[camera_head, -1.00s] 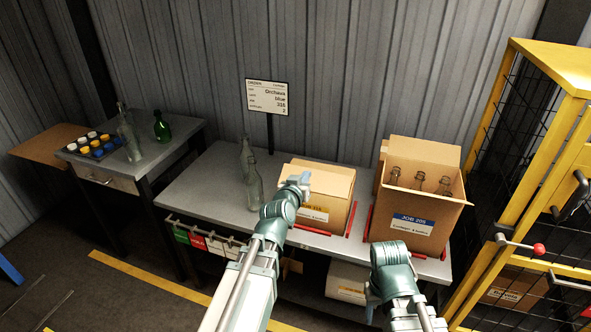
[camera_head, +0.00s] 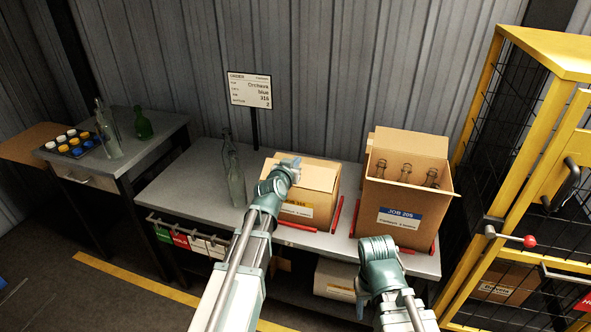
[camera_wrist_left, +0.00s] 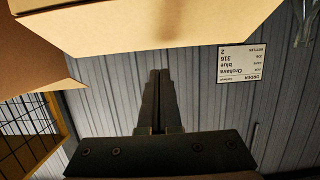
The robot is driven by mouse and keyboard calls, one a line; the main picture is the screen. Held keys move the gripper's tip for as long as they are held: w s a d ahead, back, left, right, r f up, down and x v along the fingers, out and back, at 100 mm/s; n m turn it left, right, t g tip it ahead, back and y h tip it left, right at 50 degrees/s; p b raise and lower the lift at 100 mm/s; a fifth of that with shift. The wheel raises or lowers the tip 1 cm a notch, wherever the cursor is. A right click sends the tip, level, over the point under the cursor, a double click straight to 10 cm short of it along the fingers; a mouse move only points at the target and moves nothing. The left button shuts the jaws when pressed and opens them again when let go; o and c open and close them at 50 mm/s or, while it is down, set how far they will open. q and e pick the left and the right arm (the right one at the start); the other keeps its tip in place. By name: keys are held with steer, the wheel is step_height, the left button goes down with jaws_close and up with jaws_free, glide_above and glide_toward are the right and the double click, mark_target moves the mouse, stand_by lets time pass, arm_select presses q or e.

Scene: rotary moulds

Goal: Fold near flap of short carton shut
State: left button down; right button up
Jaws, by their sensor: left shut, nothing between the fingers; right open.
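The short carton (camera_head: 318,207) is a small tan box with a yellow-edged label, standing on the grey bench. Its top flaps look raised at a slant; the near flap's exact angle is hard to make out because my gripper covers part of it. My left gripper (camera_head: 291,163) is shut and empty at the carton's upper left. In the left wrist view its closed fingers (camera_wrist_left: 158,92) point at the wall, and a tan carton surface (camera_wrist_left: 130,28) fills the top; contact is unclear. My right gripper (camera_head: 363,303) is open, low before the bench; its fingertips are hardly visible.
The tall carton (camera_head: 405,219) with several bottles stands open to the right. Clear bottles (camera_head: 235,180) stand left of the short carton. An order sign (camera_head: 249,90) rises behind. Red strips (camera_head: 338,214) edge the carton places. A yellow cage (camera_head: 530,150) borders the right side.

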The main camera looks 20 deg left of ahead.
arm_select(q)
steer(key=shift+w+f+b, duration=0.3)
steer(key=shift+f+b, duration=0.15)
steer(key=shift+f, duration=0.2)
steer(key=shift+w+f+b, duration=0.3)
steer(key=shift+f+b, duration=0.1)
steer(key=shift+f, duration=0.25)
arm_select(e)
steer(key=shift+w+d+f, duration=0.1)
steer(key=shift+d+f, duration=0.05)
steer(key=shift+f, duration=0.5)
steer(key=shift+w+d+f, duration=0.1)
steer(key=shift+f, duration=0.55)
